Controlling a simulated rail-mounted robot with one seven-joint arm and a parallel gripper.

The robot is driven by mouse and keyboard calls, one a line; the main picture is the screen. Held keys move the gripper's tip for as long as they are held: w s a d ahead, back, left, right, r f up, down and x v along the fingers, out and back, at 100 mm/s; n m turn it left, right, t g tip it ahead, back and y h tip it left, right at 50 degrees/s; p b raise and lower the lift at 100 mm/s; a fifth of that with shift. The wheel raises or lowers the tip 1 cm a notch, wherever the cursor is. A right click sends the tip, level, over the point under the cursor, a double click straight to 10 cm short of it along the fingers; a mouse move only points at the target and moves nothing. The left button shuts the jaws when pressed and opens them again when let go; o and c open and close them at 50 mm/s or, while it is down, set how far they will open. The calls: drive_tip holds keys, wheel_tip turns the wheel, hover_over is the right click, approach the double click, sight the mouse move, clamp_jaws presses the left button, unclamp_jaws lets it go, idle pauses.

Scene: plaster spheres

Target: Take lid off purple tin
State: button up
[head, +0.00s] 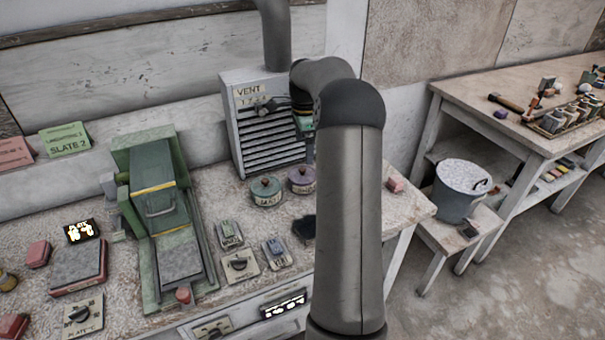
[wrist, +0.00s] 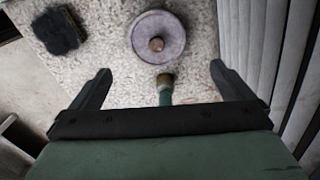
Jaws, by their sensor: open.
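The purple tin (head: 301,182) stands on the bench before the vent, beside a green tin (head: 266,194), partly behind my arm in the head view. In the wrist view the tin's round lid (wrist: 175,29) shows from above with a brown knob (wrist: 156,44) at its middle, and the lid appears on. My gripper (wrist: 160,72) is open and empty, its fingers spread wide above the bench. The lid lies beyond the fingertips, roughly centred between them. A short green rod with a brass end (wrist: 165,82) shows between the fingers; I cannot tell what it belongs to.
A grey louvred vent box (head: 268,125) rises behind the tins; its slats run close along the right of the wrist view. A dark block (wrist: 60,30) lies left of the tin. A green press (head: 165,210) and small switches occupy the bench further left.

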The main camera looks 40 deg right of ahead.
sight(303, 169)
wheel_tip(303, 169, down, 4)
drive_tip(key=shift+r, duration=0.1)
drive_tip(key=f, duration=0.2)
drive_tip(key=f+p, duration=0.1)
drive_tip(key=f, duration=0.2)
drive_tip(key=shift+s+a+p, duration=0.15)
drive_tip(key=shift+a+p, duration=0.05)
drive_tip(key=shift+p, duration=0.1)
drive_tip(key=c, duration=0.8)
